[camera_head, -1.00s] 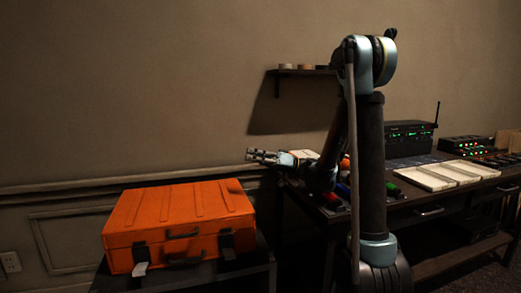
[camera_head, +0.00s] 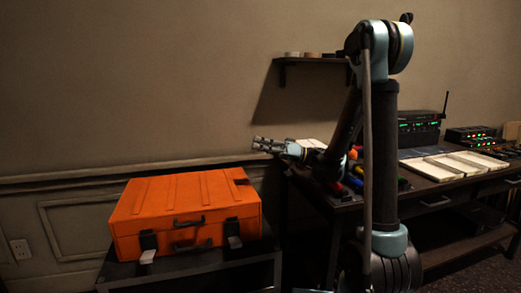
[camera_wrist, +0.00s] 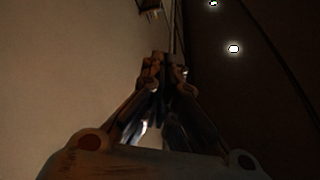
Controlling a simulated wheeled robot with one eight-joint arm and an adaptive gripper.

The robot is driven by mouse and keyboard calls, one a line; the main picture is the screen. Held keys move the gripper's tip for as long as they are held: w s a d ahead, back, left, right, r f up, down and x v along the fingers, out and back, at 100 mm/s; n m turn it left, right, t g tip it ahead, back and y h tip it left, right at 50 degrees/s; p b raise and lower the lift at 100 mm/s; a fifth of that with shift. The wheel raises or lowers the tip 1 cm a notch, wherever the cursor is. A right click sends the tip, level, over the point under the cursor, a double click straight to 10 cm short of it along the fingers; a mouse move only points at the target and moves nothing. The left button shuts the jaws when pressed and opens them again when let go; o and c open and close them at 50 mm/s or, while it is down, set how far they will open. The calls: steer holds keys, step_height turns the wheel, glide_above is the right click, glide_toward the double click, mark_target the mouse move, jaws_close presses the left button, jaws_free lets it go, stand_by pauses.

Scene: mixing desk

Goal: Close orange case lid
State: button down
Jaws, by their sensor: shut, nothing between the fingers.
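The orange case (camera_head: 185,210) stands on a dark stand at the lower left of the head view, with its ribbed lid (camera_head: 180,193) down flat on the body. A handle and two latches show on its front; the latches hang down with pale ends. My gripper (camera_head: 258,144) is above and to the right of the case, apart from it, and points left. In the wrist view my gripper (camera_wrist: 167,58) has its fingers together with nothing between them. The case is not in the wrist view.
The dark stand (camera_head: 200,270) holds the case. To the right is a desk (camera_head: 440,203) with a white tray (camera_head: 455,165), colored items and lit equipment (camera_head: 417,126). A small wall shelf (camera_head: 308,60) hangs behind my arm. The space above the case is clear.

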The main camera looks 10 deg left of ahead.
steer(key=w+d, duration=0.4)
steer(key=d, duration=0.4)
steer(key=s+d+f+m+t+h, duration=0.55)
steer(key=s+f+m+h, duration=0.4)
steer(key=s, duration=0.25)
steer(key=s+d+f+m+t+h, duration=0.1)
steer(key=s+d+f+h, duration=0.4)
steer(key=d, duration=0.5)
steer(key=s+d+f+m+t+h, duration=0.1)
steer(key=s+d+f+m+h, duration=0.3)
steer(key=d, duration=0.7)
steer(key=s+f+h, duration=0.2)
steer(key=s+f, duration=0.1)
steer(key=shift+f, duration=0.25)
steer(key=shift+s+d+t, duration=0.1)
steer(key=shift+t, duration=0.15)
